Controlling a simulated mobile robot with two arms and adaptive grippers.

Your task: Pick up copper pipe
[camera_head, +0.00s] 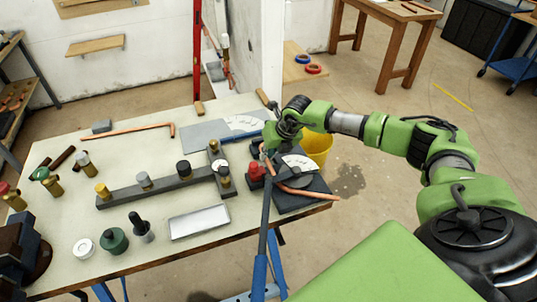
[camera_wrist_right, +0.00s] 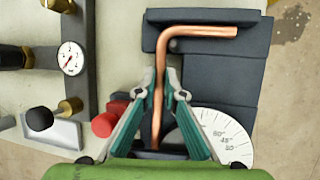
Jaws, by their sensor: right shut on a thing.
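A copper pipe (camera_wrist_right: 166,48) with a right-angle bend lies over dark blocks of a bending tool in the right wrist view. Its long leg runs down between my right gripper's fingers (camera_wrist_right: 158,88), which are closed on it. In the head view the right gripper (camera_head: 269,152) points down at the right end of the workbench, and part of the pipe (camera_head: 308,193) shows on the bender. I cannot tell whether the pipe is off the blocks. A second bent copper pipe (camera_head: 130,130) lies at the back left of the bench. My left gripper is not in view.
The bender has a long lever (camera_head: 264,228) with a blue grip in front of the bench, a red knob (camera_wrist_right: 104,124) and a white angle dial (camera_wrist_right: 222,133). A manifold bar (camera_head: 160,188) with valves, and a shallow tray (camera_head: 199,221), stand to the left. A yellow bucket (camera_head: 319,146) stands behind.

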